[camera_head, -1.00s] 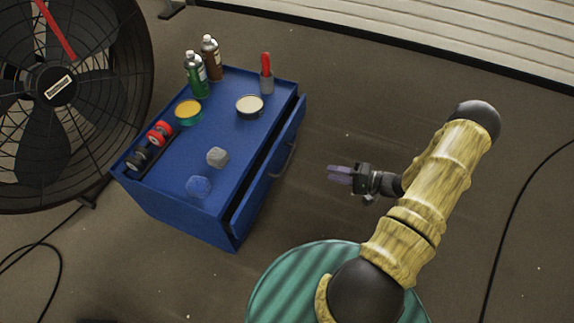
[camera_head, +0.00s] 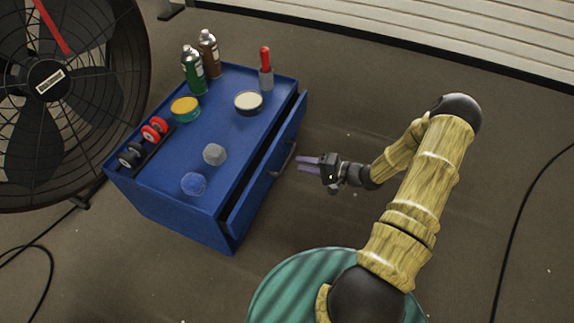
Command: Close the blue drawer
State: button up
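The blue drawer (camera_head: 264,178) is partly pulled out from the right side of the blue cabinet (camera_head: 185,216). A dark gap shows between its front and the cabinet body. Its grey handle (camera_head: 284,160) is on the outer face. My gripper (camera_head: 301,163) is just right of the handle, pointing left at the drawer front. Its two purple fingers are apart with nothing between them. I cannot tell whether the fingertips touch the handle; a small gap seems to show. The inside of the drawer is mostly hidden.
On the cabinet top stand a green spray can (camera_head: 194,72), a brown can (camera_head: 210,54), a red-handled tool (camera_head: 265,68), two round tins, a rack of rolls (camera_head: 142,146) and two lumps. A large fan (camera_head: 60,90) stands at left. The floor to the right is clear.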

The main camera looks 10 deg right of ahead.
aim_at(287, 160)
jog(key=b+x, duration=0.2)
jog(key=x, duration=0.4)
jog(key=shift+w+a+b, duration=0.2)
jog(key=shift+a+b, duration=0.05)
jog(key=shift+b, duration=0.1)
grip_shut()
